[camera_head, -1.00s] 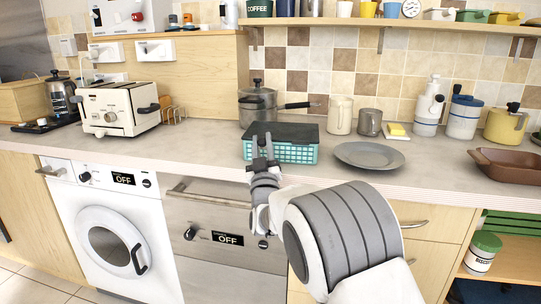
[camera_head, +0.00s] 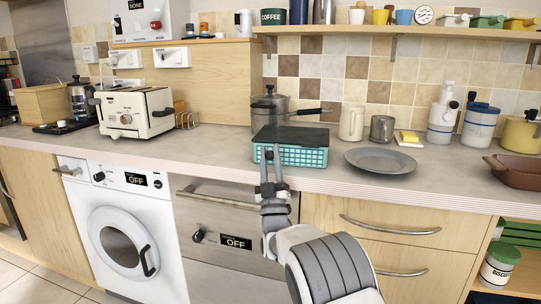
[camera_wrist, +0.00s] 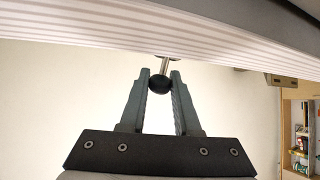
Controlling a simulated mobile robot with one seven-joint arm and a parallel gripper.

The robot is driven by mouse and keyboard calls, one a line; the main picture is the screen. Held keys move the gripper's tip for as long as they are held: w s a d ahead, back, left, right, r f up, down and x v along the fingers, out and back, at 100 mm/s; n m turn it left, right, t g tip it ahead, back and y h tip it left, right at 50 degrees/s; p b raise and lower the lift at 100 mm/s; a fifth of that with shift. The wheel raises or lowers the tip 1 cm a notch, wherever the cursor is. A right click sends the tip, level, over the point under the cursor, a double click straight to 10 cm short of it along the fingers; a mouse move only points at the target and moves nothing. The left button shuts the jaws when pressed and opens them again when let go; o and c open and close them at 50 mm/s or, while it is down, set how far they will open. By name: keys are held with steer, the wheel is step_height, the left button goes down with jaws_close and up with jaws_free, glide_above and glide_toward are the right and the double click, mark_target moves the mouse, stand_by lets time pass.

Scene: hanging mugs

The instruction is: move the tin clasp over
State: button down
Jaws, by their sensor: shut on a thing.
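A teal lattice-sided box (camera_head: 305,157) with a dark lid (camera_head: 292,135) stands at the front of the counter in the head view. My gripper (camera_head: 270,150) points up in front of the box's left part, by the counter edge. In the wrist view my gripper (camera_wrist: 160,76) is shut on a dark round knob (camera_wrist: 160,85) with a short metal stem above it. This knob seems to be the tin clasp. What the stem joins is hidden behind the counter edge. In the head view my fingers hide the knob.
The striped counter edge (camera_wrist: 130,45) runs close above my fingertips. A grey plate (camera_head: 381,161) lies right of the box, a pot (camera_head: 269,111) stands behind it, and a toaster (camera_head: 136,111) is at left. The oven handle (camera_head: 222,199) and a drawer handle (camera_head: 390,226) stick out below.

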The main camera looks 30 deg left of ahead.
stand_by(0.3)
steer(key=c, duration=0.6)
jaws_free()
steer(key=shift+v, duration=8.7)
steer(key=shift+s, duration=0.1)
